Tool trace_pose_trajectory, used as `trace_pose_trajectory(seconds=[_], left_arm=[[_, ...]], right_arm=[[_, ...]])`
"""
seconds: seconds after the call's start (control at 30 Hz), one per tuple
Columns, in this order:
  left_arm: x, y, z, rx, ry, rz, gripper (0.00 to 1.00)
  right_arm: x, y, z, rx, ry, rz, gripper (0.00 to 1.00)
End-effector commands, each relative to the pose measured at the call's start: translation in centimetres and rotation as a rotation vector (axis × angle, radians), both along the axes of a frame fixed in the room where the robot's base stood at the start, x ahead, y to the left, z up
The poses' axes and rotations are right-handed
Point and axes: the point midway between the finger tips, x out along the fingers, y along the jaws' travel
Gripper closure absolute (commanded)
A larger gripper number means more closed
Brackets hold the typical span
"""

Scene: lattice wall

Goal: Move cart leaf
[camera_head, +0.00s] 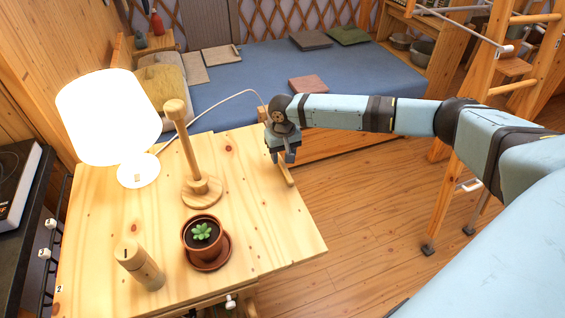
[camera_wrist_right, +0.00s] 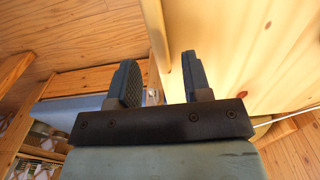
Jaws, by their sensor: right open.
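The cart's pale wooden top (camera_head: 265,220) lies flat in the head view; I cannot tell where its leaf begins. A short wooden bar (camera_head: 286,175) sits at the top's right edge. My right gripper (camera_head: 284,158) is at this edge, pointing down, just behind the bar. In the right wrist view, its two dark fingers (camera_wrist_right: 158,62) are apart. A pale wooden strip (camera_wrist_right: 154,28) runs beyond the gap between them, with a broad pale board (camera_wrist_right: 245,45) at right. Contact with the wood cannot be told. My left gripper is not in view.
A lit lamp (camera_head: 108,115), a wooden stand (camera_head: 178,125), a potted succulent (camera_head: 203,235) and a wooden cylinder (camera_head: 140,265) stand on the top. A bed (camera_head: 260,80) lies behind. Open floor (camera_head: 365,220) is at right, with a wooden ladder (camera_head: 445,205) beyond.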

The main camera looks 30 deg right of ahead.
Motion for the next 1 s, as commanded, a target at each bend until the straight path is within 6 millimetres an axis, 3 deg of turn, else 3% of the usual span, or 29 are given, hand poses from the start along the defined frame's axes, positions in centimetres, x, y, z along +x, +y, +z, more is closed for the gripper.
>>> trace_pose_trajectory(seconds=[0.1,0.3,0.63,0.83,1.0], left_arm=[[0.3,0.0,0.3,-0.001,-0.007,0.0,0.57],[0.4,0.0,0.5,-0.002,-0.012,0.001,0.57],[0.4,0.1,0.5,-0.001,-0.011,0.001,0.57],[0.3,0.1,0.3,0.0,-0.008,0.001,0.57],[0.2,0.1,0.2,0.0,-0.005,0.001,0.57]], right_arm=[[0.0,0.0,-2.0,-0.001,0.0,0.0,0.55],[0.0,0.0,-3.7,-0.001,0.0,0.001,0.55],[0.0,0.0,-4.1,0.0,-0.001,0.001,0.55],[0.0,0.0,-4.0,0.0,-0.001,0.001,1.0],[0.0,0.0,-4.1,0.0,-0.001,0.001,1.0]])
